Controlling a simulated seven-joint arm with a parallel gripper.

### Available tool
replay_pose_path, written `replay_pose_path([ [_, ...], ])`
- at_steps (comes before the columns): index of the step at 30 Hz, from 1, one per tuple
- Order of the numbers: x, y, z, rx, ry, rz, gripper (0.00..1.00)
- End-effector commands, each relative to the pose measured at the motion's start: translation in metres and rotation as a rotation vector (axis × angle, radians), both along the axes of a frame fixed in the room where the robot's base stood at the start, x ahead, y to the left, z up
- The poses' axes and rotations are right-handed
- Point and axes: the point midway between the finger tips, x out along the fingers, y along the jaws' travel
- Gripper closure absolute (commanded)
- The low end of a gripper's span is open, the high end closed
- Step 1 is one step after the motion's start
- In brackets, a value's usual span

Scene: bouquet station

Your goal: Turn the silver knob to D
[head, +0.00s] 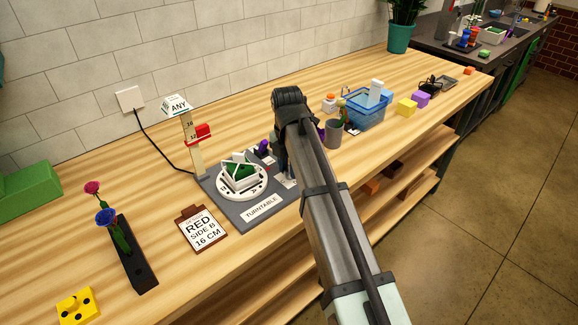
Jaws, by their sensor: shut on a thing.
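The grey turntable station (230,210) stands on the wooden bench, with a front label reading TURNTABLE. Its round white plate (243,195) has letters around the rim and carries a green block in a white holder. My gripper (283,172) points down over the right part of the station's base, right of the plate. It is shut; its fingertips are mostly hidden by my own arm. The silver knob cannot be made out and appears hidden at the fingers. A small pale patch (288,183) shows just beside the gripper. The knob's letter setting cannot be read.
A post with a red slider (199,134) and an ANY sign (176,105) stands behind the plate. A RED, SIDE B, 16 CM clipboard (201,229) lies left. A black flower holder (134,258) is farther left. A grey cup (333,132) and blue basket (367,108) stand right.

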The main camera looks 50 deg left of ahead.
Motion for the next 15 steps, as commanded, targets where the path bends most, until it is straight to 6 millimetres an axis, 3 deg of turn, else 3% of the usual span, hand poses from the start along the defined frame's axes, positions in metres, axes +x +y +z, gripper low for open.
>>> replay_pose_path([
  [14, 0.0005, 0.0, 0.0002, 0.0, -0.001, 0.014, 0.97],
  [15, 0.0005, 0.0, 0.0002, 0.0, -0.001, 0.014, 0.66],
])
